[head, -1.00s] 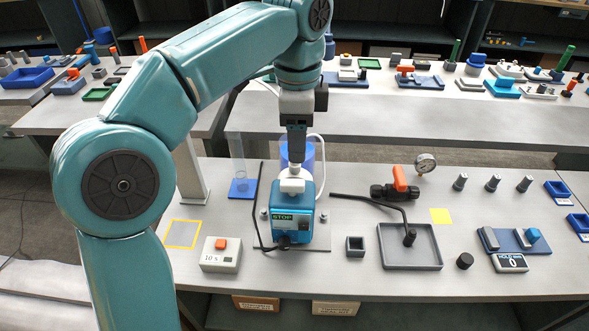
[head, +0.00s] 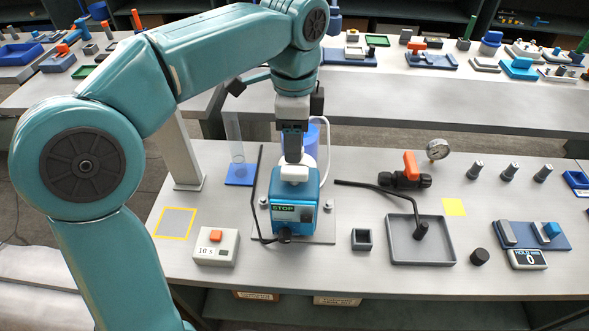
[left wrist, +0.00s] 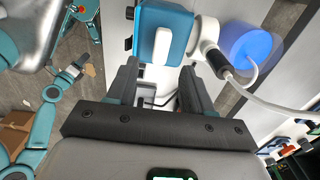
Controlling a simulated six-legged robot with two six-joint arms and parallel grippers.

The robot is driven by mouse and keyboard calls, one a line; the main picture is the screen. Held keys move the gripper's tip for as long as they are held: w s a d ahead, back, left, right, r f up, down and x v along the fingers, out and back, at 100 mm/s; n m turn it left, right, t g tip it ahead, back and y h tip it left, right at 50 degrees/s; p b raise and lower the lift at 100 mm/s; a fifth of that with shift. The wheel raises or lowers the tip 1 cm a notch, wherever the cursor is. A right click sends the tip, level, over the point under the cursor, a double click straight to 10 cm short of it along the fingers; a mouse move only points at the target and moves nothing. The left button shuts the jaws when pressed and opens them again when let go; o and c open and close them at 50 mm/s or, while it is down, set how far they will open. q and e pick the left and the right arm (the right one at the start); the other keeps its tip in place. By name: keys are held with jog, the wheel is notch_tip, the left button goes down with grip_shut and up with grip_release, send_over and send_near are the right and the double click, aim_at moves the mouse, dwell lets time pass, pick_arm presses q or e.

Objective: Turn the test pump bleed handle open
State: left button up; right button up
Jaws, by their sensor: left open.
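The test pump is a blue box (head: 296,207) with a STOP display and a white top piece (head: 294,174). My left gripper (head: 293,158) points down right over this white top. In the left wrist view its jaws (left wrist: 160,92) are open, with a white part of the pump between or just below them; I cannot tell whether they touch it. The pump's blue body (left wrist: 160,35) with a white bar lies beyond the fingertips. An orange handle (head: 411,165) stands upright on a black valve to the right. My right gripper is not seen.
A timer box with an orange button (head: 215,236) is left of the pump. A grey tray (head: 421,250) with a black rod, a small grey square cup (head: 362,239) and a gauge (head: 438,149) are right. A clear cylinder (head: 234,140) stands behind left.

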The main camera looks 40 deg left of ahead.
aim_at(294, 170)
pick_arm(q)
notch_tip(294, 170, down, 8)
jog(key=shift+r+b, duration=0.2)
jog(key=shift+b, duration=0.55)
jog(key=shift+w, duration=0.15)
grip_shut()
